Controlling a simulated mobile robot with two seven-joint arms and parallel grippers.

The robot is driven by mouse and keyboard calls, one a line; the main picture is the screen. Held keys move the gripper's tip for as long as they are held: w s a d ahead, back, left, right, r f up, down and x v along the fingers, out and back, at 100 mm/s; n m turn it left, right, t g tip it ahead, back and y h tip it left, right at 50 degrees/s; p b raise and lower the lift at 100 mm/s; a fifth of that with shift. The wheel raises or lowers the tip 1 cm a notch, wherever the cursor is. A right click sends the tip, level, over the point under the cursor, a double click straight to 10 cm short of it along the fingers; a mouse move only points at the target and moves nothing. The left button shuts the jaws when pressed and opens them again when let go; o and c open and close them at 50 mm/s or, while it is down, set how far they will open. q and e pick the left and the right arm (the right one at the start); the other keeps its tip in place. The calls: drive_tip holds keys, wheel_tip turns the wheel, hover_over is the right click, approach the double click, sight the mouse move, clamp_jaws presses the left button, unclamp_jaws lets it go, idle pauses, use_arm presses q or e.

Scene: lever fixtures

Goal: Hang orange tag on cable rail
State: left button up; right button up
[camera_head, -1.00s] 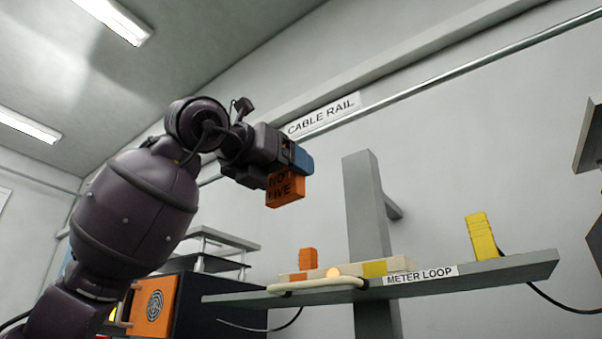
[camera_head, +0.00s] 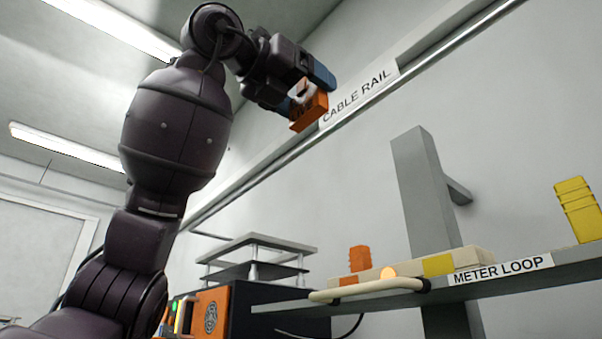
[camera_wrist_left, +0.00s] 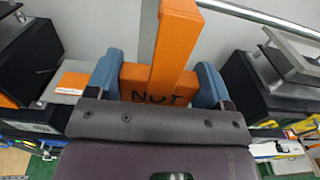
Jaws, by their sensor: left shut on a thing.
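The orange tag (camera_head: 311,112) with dark lettering is held between the blue fingers of my left gripper (camera_head: 309,90). In the left wrist view the tag (camera_wrist_left: 146,82) shows part of its lettering, and an orange upright piece (camera_wrist_left: 175,45) rises from it. The blue fingertips (camera_wrist_left: 150,86) press on both its sides. The cable rail (camera_head: 375,98) is a thin metal bar running diagonally along the wall, beside a "CABLE RAIL" label (camera_head: 358,95). In the head view the tag overlaps the label's left end; I cannot tell whether it touches the rail. My right gripper is not in view.
A grey shelf (camera_head: 500,287) labelled "METER LOOP" holds a yellow block (camera_head: 578,209), an orange piece (camera_head: 360,258) and a pale bar (camera_head: 460,259). A grey post (camera_head: 425,190) stands behind it. A dark box with an orange panel (camera_head: 208,311) is at lower left.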

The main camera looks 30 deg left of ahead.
use_arm(q)
drive_tip(key=f+p+x, duration=0.1)
drive_tip(key=p+x, duration=0.1)
drive_tip(key=x, duration=1)
drive_tip(key=shift+p, duration=0.3)
drive_tip(key=o, duration=0.9)
drive_tip(key=shift+w, duration=0.1)
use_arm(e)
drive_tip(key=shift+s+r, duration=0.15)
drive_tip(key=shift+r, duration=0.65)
